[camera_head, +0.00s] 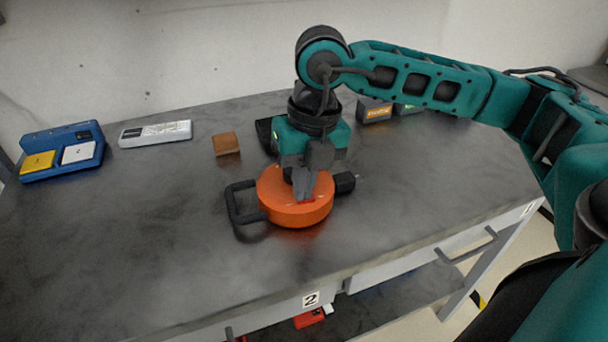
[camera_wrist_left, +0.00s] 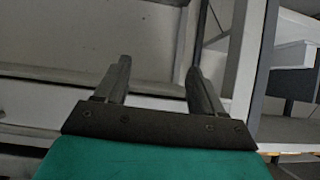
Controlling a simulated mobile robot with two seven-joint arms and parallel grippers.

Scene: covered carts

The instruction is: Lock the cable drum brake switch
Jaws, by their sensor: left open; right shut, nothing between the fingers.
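The orange cable drum (camera_head: 284,212) lies flat on the grey table, with a dark handle (camera_head: 239,204) on its left and a dark knob (camera_head: 344,183) on its right. My right gripper (camera_head: 304,196) points down over the top of the drum, shut with nothing held. A small red part (camera_head: 307,201) shows at its fingertips; I cannot tell whether they touch it, and the gripper hides part of the drum's top. My left gripper (camera_wrist_left: 158,82) shows only in the left wrist view, open and empty, away from the drum.
On the table (camera_head: 130,250) are a blue box with yellow and white pads (camera_head: 62,150), a white remote-like device (camera_head: 156,134), a brown block (camera_head: 226,144) and a dark box (camera_head: 374,111). The front left of the table is clear. A drawer handle (camera_head: 467,247) sticks out at the front right.

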